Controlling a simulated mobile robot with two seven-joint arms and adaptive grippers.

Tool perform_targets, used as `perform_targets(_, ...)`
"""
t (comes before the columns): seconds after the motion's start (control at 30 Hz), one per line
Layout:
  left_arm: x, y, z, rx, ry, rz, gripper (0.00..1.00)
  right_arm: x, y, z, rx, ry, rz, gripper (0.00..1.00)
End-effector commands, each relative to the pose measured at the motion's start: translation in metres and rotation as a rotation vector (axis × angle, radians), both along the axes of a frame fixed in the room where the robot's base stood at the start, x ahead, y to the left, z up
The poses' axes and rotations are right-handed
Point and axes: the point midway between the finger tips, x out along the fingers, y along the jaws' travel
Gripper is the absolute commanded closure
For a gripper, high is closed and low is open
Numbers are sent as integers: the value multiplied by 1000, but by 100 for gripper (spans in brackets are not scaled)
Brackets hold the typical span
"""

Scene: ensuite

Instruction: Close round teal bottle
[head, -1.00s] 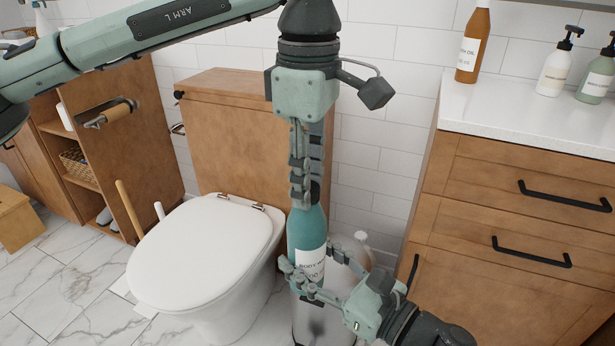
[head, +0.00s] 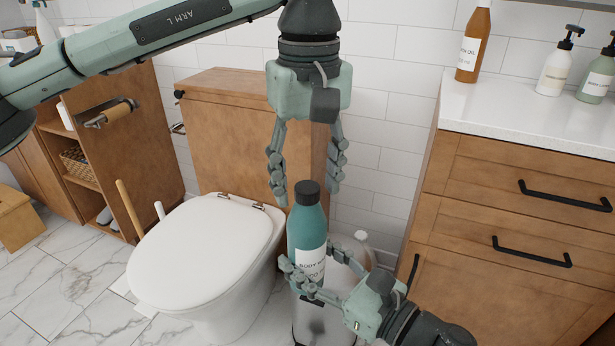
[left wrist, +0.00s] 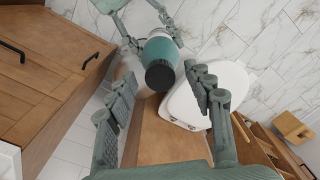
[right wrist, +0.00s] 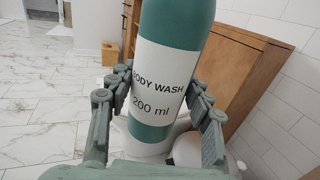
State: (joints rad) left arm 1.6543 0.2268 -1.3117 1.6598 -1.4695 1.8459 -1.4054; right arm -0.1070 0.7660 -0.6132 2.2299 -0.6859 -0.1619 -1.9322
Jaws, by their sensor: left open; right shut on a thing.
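The round teal bottle (head: 307,228) stands upright with a black cap (head: 307,192) on its top and a white "BODY WASH" label. My right gripper (head: 318,282) is shut on its lower body, and the right wrist view shows the bottle (right wrist: 170,75) between the fingers. My left gripper (head: 307,190) is open and points down above the bottle, its fingers apart on either side just over the cap. In the left wrist view the cap (left wrist: 160,74) lies beyond the open fingertips. I cannot tell how tightly the cap sits.
A white toilet (head: 205,250) is left of the bottle, with a wooden cabinet (head: 235,120) behind. A wooden drawer unit (head: 520,200) stands at right, its white counter (head: 520,110) holding an amber bottle (head: 473,45) and pump bottles. A rounded bin (head: 325,325) is below the bottle.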

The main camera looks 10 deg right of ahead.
Motion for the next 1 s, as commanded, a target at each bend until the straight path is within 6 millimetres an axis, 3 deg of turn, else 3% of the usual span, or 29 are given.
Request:
perform_targets(0.17,1,-1,16,-1,-2,1,48,0,0,2,1,-3,1,100)
perform_targets(0.6,0,-2,102,-1,-2,1,48,0,0,2,1,-3,0,100)
perform_targets(0.8,-1,-1,119,-1,0,0,48,0,0,2,1,-3,0,100)
perform_targets(1.0,-1,-1,120,0,1,-1,48,0,0,2,1,-3,0,100)
